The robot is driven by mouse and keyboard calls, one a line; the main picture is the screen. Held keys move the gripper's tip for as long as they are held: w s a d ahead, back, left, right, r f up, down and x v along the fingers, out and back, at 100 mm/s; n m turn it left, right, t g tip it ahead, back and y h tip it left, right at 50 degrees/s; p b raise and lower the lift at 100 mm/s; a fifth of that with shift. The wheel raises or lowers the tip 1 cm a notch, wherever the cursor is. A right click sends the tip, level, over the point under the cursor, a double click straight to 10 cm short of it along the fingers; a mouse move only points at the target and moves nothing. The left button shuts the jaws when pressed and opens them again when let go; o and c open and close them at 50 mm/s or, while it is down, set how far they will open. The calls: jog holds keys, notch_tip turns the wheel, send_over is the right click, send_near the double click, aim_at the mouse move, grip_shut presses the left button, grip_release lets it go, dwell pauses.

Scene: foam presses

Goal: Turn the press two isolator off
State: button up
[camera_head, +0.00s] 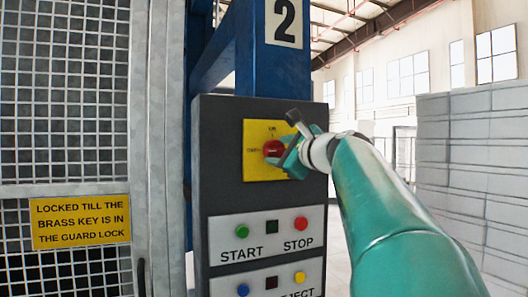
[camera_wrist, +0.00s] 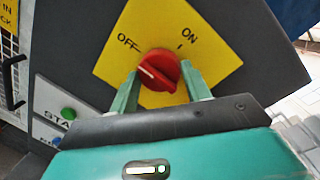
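The press two isolator is a red rotary knob (camera_head: 273,149) on a yellow plate (camera_head: 258,170), set high on a dark grey control box. In the wrist view the knob (camera_wrist: 158,70) lies between the OFF label at upper left and the ON label at upper right. Its white mark is on its left part, on the OFF side. My gripper (camera_head: 282,152) is at the knob from the right. In the wrist view its two green fingers (camera_wrist: 160,72) stand apart, one on each side of the knob; whether both press on it, I cannot tell.
Below the plate are a START/STOP panel (camera_head: 266,243) and another button panel (camera_head: 268,285). A mesh guard (camera_head: 65,100) with a yellow sign (camera_head: 80,221) stands at left. A blue frame marked 2 (camera_head: 284,60) rises above. Grey stacked blocks (camera_head: 470,160) stand at right.

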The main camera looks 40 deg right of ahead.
jog(key=shift+d+f, duration=0.1)
jog(key=shift+c, duration=0.3)
jog(key=shift+w, duration=0.1)
jog(key=n, duration=0.4)
jog(key=shift+g, duration=0.3)
jog(key=n, duration=0.4)
jog(key=shift+a+r+g, duration=0.2)
jog(key=shift+g, duration=0.2)
jog(key=shift+c, duration=0.2)
jog(key=n, duration=0.4)
jog(key=shift+h, duration=0.4)
jog(key=shift+a+n+g+h, duration=0.1)
jog(key=shift+n+g+h, duration=0.4)
jog(key=shift+n, duration=1.7)
